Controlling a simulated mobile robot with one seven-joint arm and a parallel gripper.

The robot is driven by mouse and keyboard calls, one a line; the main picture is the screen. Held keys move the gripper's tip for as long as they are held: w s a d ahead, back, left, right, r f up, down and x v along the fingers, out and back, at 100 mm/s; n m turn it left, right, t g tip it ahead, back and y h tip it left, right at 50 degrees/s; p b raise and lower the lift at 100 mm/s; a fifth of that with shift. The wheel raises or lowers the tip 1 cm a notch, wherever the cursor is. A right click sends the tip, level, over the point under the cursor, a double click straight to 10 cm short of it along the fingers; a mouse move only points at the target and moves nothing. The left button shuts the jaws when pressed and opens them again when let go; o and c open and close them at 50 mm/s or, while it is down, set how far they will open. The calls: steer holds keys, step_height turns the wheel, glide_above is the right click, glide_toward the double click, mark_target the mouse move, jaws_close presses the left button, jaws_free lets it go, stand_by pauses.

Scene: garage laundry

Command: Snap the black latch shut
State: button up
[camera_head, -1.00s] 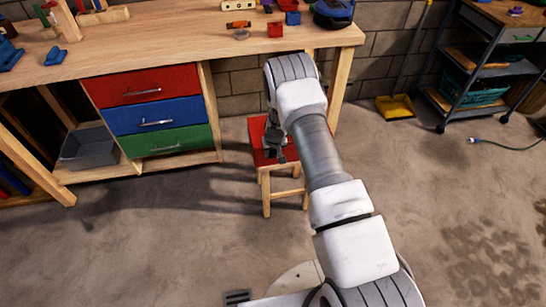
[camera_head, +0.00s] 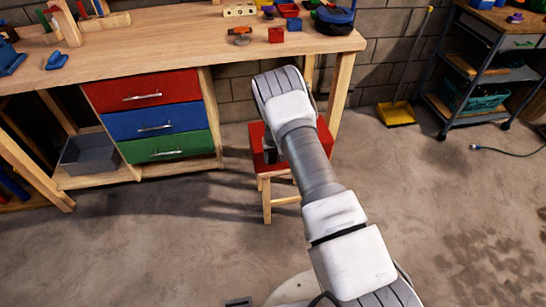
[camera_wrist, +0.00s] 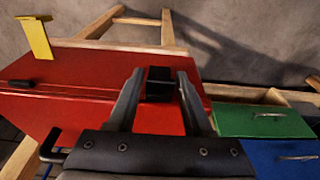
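A red box (camera_head: 322,140) stands on a small wooden stool (camera_head: 267,205) in the head view, partly hidden by my arm. Its red surface (camera_wrist: 80,72) fills much of the wrist view. The black latch (camera_wrist: 159,86) is a small dark block on the box, seen between my fingers. My gripper (camera_wrist: 160,72) is open, with one finger on each side of the latch. I cannot tell whether the fingers touch it, or how far the latch is closed. My arm hides most of the gripper in the head view.
A yellow upright piece (camera_wrist: 37,38) and a black bar (camera_wrist: 21,84) are at the left of the box. The workbench (camera_head: 180,50) with red, blue and green drawers (camera_head: 155,118) stands close by. A wheeled cart (camera_head: 490,70) is at the right. The front floor is clear.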

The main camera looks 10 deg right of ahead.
steer(key=shift+o, duration=1.1)
steer(key=shift+r, duration=0.15)
steer(key=s+r+p, duration=0.2)
steer(key=s+r, duration=0.1)
steer(key=r, duration=1.3)
steer(key=shift+s+r, duration=0.2)
steer(key=shift+r, duration=0.2)
